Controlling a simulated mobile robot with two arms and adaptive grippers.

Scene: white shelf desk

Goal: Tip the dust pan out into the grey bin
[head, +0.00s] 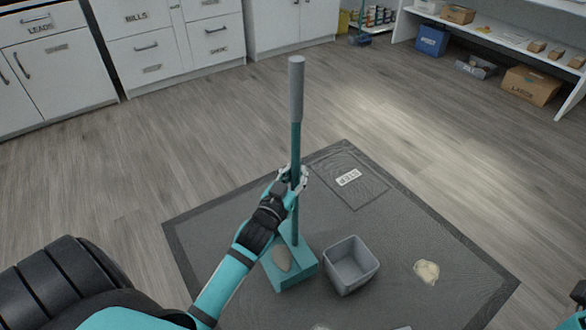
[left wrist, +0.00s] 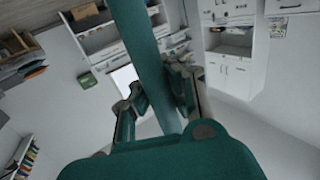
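The dust pan (head: 309,266) is teal with a long upright handle and a grey grip on top. A brownish-grey clump of dust (head: 282,258) lies in its pan. My left gripper (head: 293,178) is around the teal handle at mid-height, a finger on either side. My right gripper does not show.
A dark grey mat (head: 405,212) with a step label covers the floor here. A crumpled cream piece (head: 427,271) lies on it right of the bin. White cabinets (head: 160,45) and a low shelf (head: 500,38) stand behind. The wood floor between is clear.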

